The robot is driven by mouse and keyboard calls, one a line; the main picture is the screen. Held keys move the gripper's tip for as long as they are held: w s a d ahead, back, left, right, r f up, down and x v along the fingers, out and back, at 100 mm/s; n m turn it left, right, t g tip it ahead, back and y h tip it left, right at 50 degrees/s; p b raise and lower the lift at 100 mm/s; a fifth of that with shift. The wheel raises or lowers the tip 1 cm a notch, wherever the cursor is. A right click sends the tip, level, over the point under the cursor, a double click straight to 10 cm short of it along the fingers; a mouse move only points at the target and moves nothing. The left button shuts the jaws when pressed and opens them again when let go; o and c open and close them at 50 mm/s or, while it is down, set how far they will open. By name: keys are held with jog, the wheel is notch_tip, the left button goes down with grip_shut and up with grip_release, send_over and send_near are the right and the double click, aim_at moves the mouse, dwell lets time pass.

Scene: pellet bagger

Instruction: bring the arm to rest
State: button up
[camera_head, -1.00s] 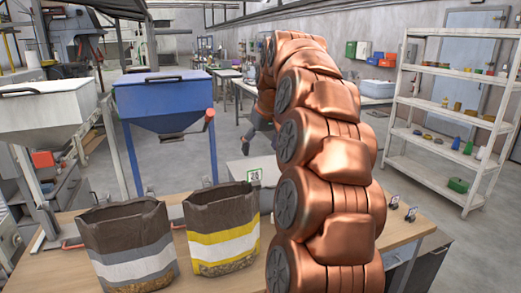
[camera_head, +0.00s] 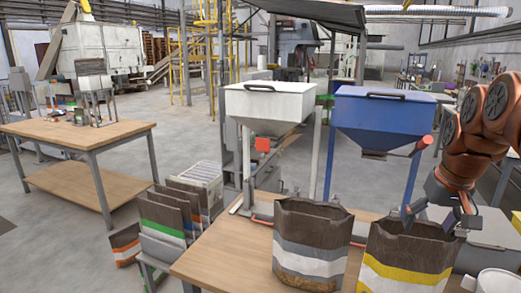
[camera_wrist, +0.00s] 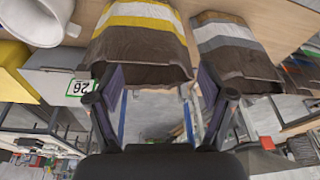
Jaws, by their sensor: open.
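My copper-coloured arm (camera_head: 480,130) enters at the right edge of the head view, bent, with its end pointing down. My gripper (camera_head: 447,213) is open beside the top right of the yellow-striped bag (camera_head: 405,262). In the wrist view my gripper (camera_wrist: 158,92) shows two spread dark fingers with nothing held between them. The yellow-striped bag (camera_wrist: 140,45) and the grey-striped bag (camera_wrist: 237,50) appear upside down beyond the fingers. I cannot tell whether a fingertip touches the yellow-striped bag.
The grey-striped bag (camera_head: 310,245) stands on the wooden table (camera_head: 215,262). Behind are a white hopper (camera_head: 268,105) and a blue hopper (camera_head: 385,115). A white round container (camera_head: 497,282) and a box numbered 26 (camera_wrist: 50,85) are near my gripper. Folded bags (camera_head: 165,220) stand left.

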jog(key=s+a+f+n+g, duration=0.2)
jog(key=s+a+f, duration=0.7)
jog(key=s+a, duration=0.45)
jog(key=s+a+f+g, duration=0.2)
jog(key=s+a+f, duration=0.2)
jog(key=s+f, duration=0.4)
jog(key=s, duration=0.6)
jog(key=shift+a+f+g, duration=0.15)
jog(key=shift+g, duration=0.15)
